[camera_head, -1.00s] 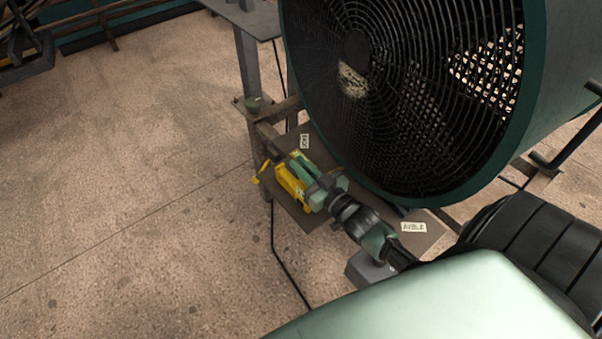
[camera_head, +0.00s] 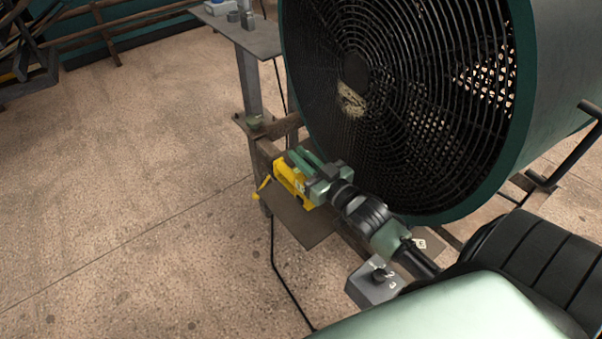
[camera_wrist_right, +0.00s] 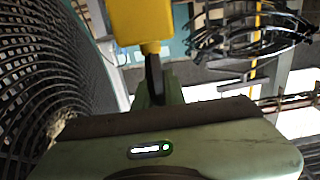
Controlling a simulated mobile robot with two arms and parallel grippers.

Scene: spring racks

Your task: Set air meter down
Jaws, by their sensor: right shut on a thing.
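The yellow air meter (camera_head: 293,182) is held in my right gripper (camera_head: 305,166), in front of the big fan's lower left edge. In the head view it shows over the brown shelf plate (camera_head: 303,227); I cannot tell whether it touches the plate. In the right wrist view the yellow body of the meter (camera_wrist_right: 140,22) is at the top, at the end of the green fingers. The right gripper is shut on it, and the fingers hide part of it. My left gripper is in neither view.
A large green drum fan (camera_head: 400,100) with a black wire grille stands close beside my right gripper. A grey box with a knob (camera_head: 373,284) is below my right forearm. A black cable (camera_head: 275,262) hangs to the floor.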

